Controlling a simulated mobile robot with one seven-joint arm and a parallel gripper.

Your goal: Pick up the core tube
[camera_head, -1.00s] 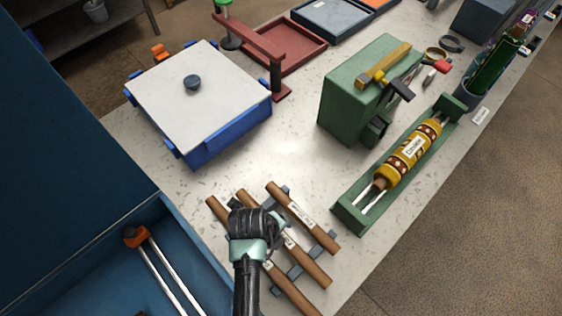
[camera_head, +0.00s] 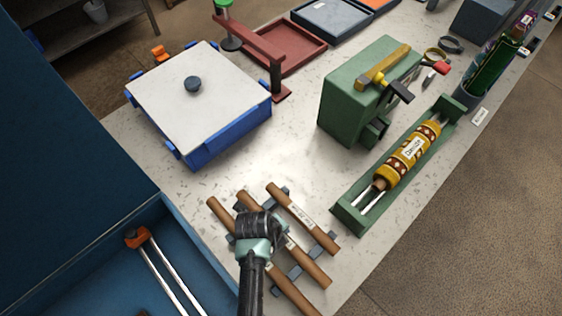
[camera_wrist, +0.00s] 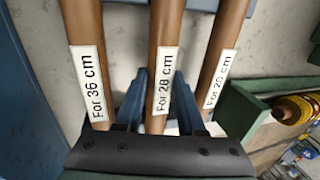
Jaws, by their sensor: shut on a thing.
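Three brown core tubes lie side by side on a dark blue-grey rack (camera_head: 292,280). In the wrist view their labels read "For 36 cm" on the left tube (camera_wrist: 82,25), "For 28 cm" on the middle tube (camera_wrist: 168,25) and "For 20 cm" on the right tube (camera_wrist: 226,30). My gripper (camera_wrist: 162,100) has one finger on each side of the middle tube and is shut on it. In the head view my gripper (camera_head: 262,226) covers part of the middle tube (camera_head: 312,268). The tube appears to be still at rack level among the others.
A green cradle (camera_head: 350,217) holding a yellow patterned roll (camera_head: 408,153) stands to the right. A green box (camera_head: 345,105) is behind it. A white-topped blue box (camera_head: 200,115) is back left, and an open blue bin (camera_head: 115,275) lies at the left. Bare bench lies behind the tubes.

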